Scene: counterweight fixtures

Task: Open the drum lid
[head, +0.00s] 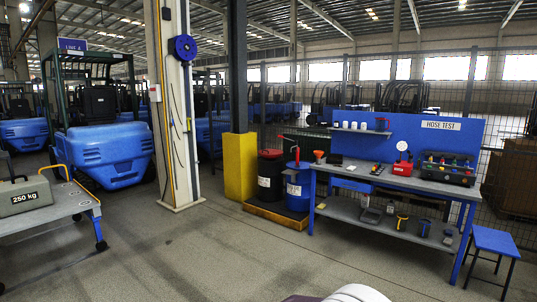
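Two drums stand side by side on a low pallet at the foot of a yellow-based column. The left drum (269,178) is dark with a pale label, and its reddish top (270,154) looks closed. The right drum (297,188) is blue with a pale label, and a red upright fitting (297,157) like a hand pump stands on its top. The workbench partly hides the blue drum's right side. Which drum the task means cannot be told. Neither of my grippers is in view.
The blue-backed workbench (400,178) labelled HOSE TEST stands right of the drums, with a blue stool (494,241) beside it. A trolley (48,218) with a 250 kg weight (26,195) is at left. A blue forklift (105,150) stands behind. Open floor (220,255) lies ahead.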

